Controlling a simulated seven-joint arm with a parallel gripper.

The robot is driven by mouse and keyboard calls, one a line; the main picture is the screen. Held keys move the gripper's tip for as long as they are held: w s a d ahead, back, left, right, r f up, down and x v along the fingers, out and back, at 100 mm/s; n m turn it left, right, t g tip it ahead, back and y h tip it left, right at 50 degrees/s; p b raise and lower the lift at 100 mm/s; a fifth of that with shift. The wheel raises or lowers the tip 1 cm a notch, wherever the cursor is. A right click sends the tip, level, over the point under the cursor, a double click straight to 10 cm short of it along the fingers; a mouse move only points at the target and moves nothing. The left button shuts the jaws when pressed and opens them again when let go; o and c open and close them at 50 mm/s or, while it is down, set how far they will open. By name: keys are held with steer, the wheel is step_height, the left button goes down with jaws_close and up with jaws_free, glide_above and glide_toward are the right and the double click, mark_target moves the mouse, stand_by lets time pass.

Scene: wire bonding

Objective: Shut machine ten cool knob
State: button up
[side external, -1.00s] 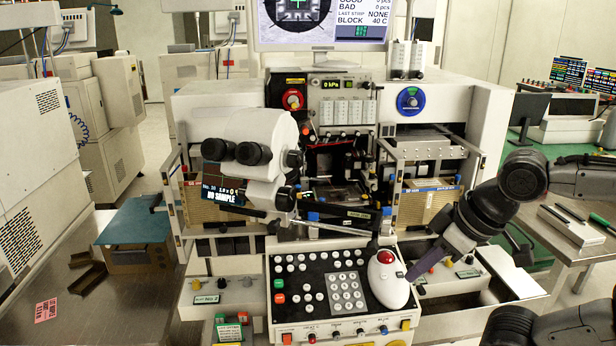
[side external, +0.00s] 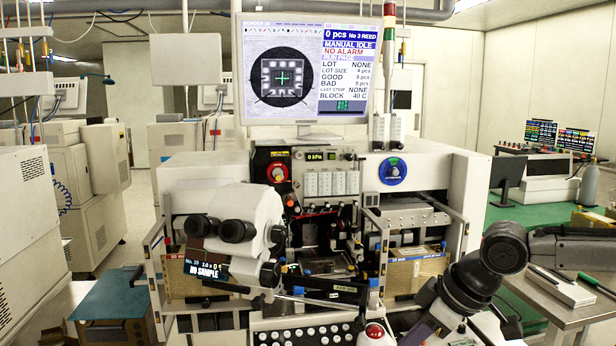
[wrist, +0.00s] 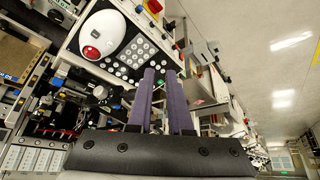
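Two large round knobs show on the machine front in the side external view: a blue one (side external: 393,171) on the right upper panel and a red one (side external: 277,172) left of centre. Their lettering is too small to read, so I cannot tell which is the cool knob. The microscope's small display (side external: 206,268) reads "NO SAMPLE". My gripper (wrist: 161,72) shows in the wrist view with two purple fingers apart and nothing between them. It points toward the button panel (wrist: 135,52), near the white mouse-shaped device (wrist: 98,36).
The microscope (side external: 235,225) juts out at the machine's front left. A monitor (side external: 305,75) stands on top, reading "MANUAL IDLE" and "NO ALARM". The white device with a red top (side external: 375,331) sits at the bottom edge. A side table with a white tray (side external: 556,288) is on the right.

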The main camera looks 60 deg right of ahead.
mark_target(328, 205)
steer(key=o, duration=0.4)
steer(key=w+r+t, duration=0.4)
steer(key=w+r, duration=0.1)
steer(key=w, duration=0.2)
steer(key=shift+a+r+y, duration=0.3)
steer(key=shift+a+r, duration=0.05)
steer(key=shift+a, duration=0.1)
steer(key=w+d+r+m+t+h, duration=0.35)
steer(key=w+d+r, duration=0.25)
steer(key=w, duration=0.3)
steer(key=w+d+r+m+t+h, duration=0.2)
steer(key=w+d+r+t+h, duration=0.25)
steer(key=w+d, duration=0.35)
steer(key=w+d+f+m+g+h, duration=0.3)
steer(key=d+f+g+h, duration=0.2)
steer(key=d+f, duration=0.6)
steer(key=x, duration=0.4)
steer(key=r+x, duration=0.1)
steer(key=x, duration=0.7)
steer(key=shift+d+r, duration=0.2)
steer(key=shift+d, duration=0.35)
jaws_close()
